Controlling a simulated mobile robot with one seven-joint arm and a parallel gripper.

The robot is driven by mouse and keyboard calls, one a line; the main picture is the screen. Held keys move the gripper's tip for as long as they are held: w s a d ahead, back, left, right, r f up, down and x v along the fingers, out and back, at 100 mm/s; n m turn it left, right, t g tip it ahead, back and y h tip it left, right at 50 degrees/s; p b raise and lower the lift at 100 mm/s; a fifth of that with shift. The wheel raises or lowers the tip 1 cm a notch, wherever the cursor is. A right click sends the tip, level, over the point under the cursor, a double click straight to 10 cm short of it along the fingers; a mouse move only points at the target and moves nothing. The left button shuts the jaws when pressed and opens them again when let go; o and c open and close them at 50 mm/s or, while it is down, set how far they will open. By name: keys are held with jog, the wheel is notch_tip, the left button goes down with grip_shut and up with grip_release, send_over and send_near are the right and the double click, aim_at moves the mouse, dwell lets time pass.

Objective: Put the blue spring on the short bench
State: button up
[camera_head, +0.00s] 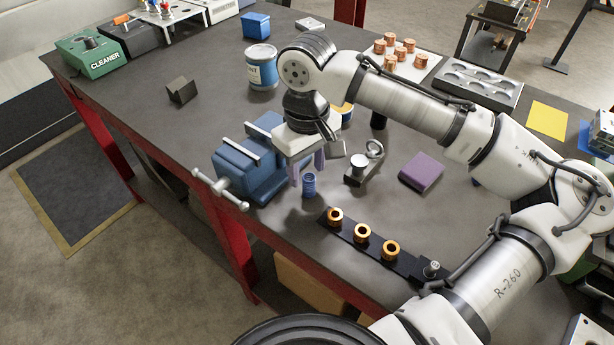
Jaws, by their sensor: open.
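The blue spring (309,187) stands upright on the dark top of the large red-framed bench (150,88), just right of the blue vise. My gripper (307,175) points down over the spring, with its two purple-grey fingers apart. The fingertips are close to the spring's top; whether they touch it I cannot tell. Nothing shows held. A smaller dark stand (484,43) with items on it is at the upper right, past the large bench; I cannot tell whether it is the short bench.
The blue vise (245,165) stands close left of my gripper. A black strip (345,231) with copper rings lies in front, and a metal clamp (364,168) and purple block (421,173) lie right. Free bench top is at the left middle.

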aim_at(307, 180)
notch_tip(307, 180, up, 8)
jog(key=shift+r, duration=0.15)
dwell(0.3)
